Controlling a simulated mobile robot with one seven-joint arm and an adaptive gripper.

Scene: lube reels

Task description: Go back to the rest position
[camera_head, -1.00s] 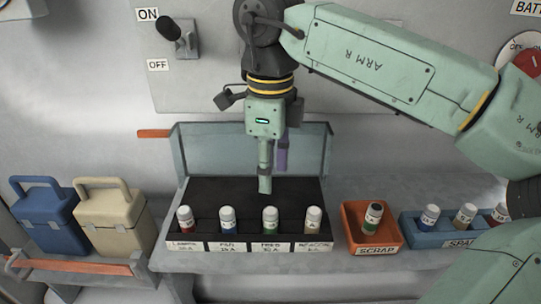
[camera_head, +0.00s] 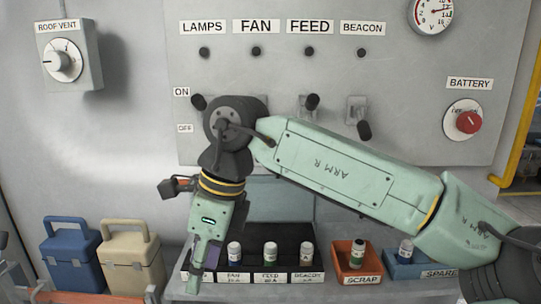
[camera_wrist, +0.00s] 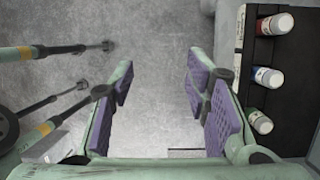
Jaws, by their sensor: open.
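My gripper (camera_head: 202,268) hangs at the left end of the black fuse tray (camera_head: 290,258) in the head view, fingers pointing down. In the wrist view my gripper (camera_wrist: 160,100) is open, its purple pads apart with only grey floor or surface between them. The tray's fuses stand upright in a row: a blue-banded one (camera_head: 234,252) at FAN, a green-banded one (camera_head: 270,253) at FEED and a pale one (camera_head: 306,252) at BEACON. The LAMPS place is hidden behind my gripper in the head view; a red-banded fuse (camera_wrist: 275,23) shows in the wrist view.
A blue SPARE tray (camera_head: 395,268) is partly behind my arm. Blue (camera_head: 70,262) and cream (camera_head: 130,262) boxes stand at left. The switch panel (camera_head: 410,90) is behind my arm.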

